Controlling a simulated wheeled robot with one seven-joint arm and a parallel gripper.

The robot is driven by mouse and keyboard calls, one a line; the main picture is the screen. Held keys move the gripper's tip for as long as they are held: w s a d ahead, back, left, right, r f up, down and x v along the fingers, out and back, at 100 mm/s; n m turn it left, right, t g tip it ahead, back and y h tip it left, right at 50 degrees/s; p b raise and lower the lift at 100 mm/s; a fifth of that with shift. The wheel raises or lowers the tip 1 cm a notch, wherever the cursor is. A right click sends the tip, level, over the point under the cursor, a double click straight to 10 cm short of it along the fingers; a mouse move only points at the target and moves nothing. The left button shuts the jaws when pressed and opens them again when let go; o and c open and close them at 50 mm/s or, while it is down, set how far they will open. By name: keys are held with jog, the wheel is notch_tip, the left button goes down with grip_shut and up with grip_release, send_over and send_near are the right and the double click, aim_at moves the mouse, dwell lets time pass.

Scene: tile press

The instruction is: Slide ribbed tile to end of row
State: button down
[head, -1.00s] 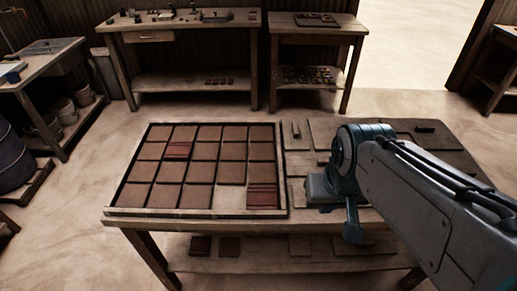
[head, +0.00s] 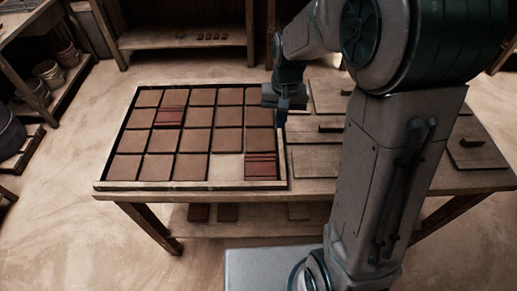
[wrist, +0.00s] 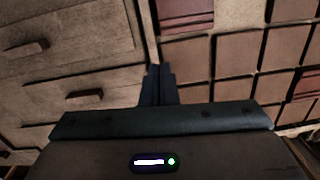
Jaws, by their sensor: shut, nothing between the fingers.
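A shallow wooden tray (head: 110,150) holds rows of plain brown tiles. One dark red ribbed tile (head: 261,166) lies at the right end of the front row, with an empty space (head: 227,167) just left of it. Another ribbed tile (head: 169,117) lies second from the left in the second row from the back. Both show in the wrist view, the first at the top (wrist: 186,15), the other at the right edge (wrist: 305,85). My gripper (head: 282,120) is shut and empty, pointing down by the tray's right wall, apart from both ribbed tiles. Its fingertip height is unclear.
The tray stands on a wooden table (head: 440,185). Right of it lie flat boards (head: 315,160), some with raised handle-like blocks (head: 470,142). My arm hides part of them. A bench with a lower shelf (head: 190,42) stands behind, and buckets (head: 62,50) stand at the left.

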aim_at(260, 169)
jog(key=shift+m+g, duration=0.3)
jog(key=shift+g, duration=0.5)
jog(key=w+a+f, duration=0.1)
jog(key=f, duration=0.2)
jog(key=w+a+f, duration=0.1)
jog(key=w+f, duration=0.1)
jog(key=f, duration=0.1)
jog(key=w+a+f, duration=0.2)
jog(key=f, duration=0.2)
jog(key=shift+w, duration=0.15)
jog(key=s, duration=0.3)
jog(key=s+a+p, duration=0.1)
jog(key=s, duration=0.3)
jog(key=s+a, duration=0.1)
jog(key=s, duration=0.3)
jog(key=shift+s+p, duration=0.2)
jog(key=shift+p, duration=0.15)
jog(key=shift+s+f, duration=0.15)
jog(key=shift+s, duration=0.15)
jog(key=shift+w+f, duration=0.15)
jog(key=shift+f, duration=0.6)
jog(key=shift+s, duration=0.2)
jog(key=shift+f, duration=0.1)
jog(key=shift+w+d+b, duration=0.15)
jog(key=shift+w+b, duration=0.2)
jog(key=shift+w, duration=0.1)
